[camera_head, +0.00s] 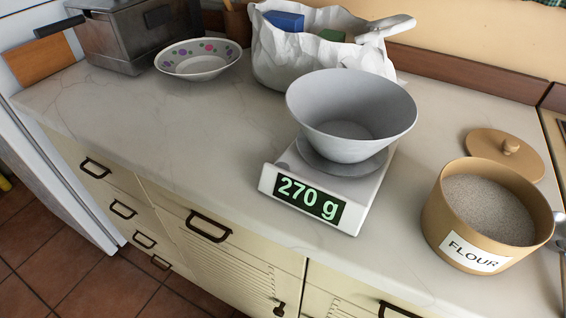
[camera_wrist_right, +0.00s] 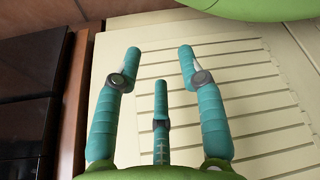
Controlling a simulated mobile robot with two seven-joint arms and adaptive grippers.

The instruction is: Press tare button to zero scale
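The white kitchen scale (camera_head: 355,212) stands near the counter's front edge in the head view. Its display (camera_head: 308,197) reads 270 g in green digits. A grey bowl (camera_head: 345,140) sits on the scale's round grey plate (camera_head: 335,166), upright, and looks empty. I cannot make out a separate tare button. My right gripper (camera_wrist_right: 159,52) shows in the right wrist view with its teal fingers spread open and nothing between them. It faces cream slatted cabinet fronts. Neither gripper shows in the head view.
A tan flour tub (camera_head: 440,215) stands right of the scale, its lid (camera_head: 505,150) behind it. A white bag (camera_head: 285,60) with packages and a patterned bowl (camera_head: 198,60) are at the back. The counter (camera_head: 180,130) left of the scale is clear.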

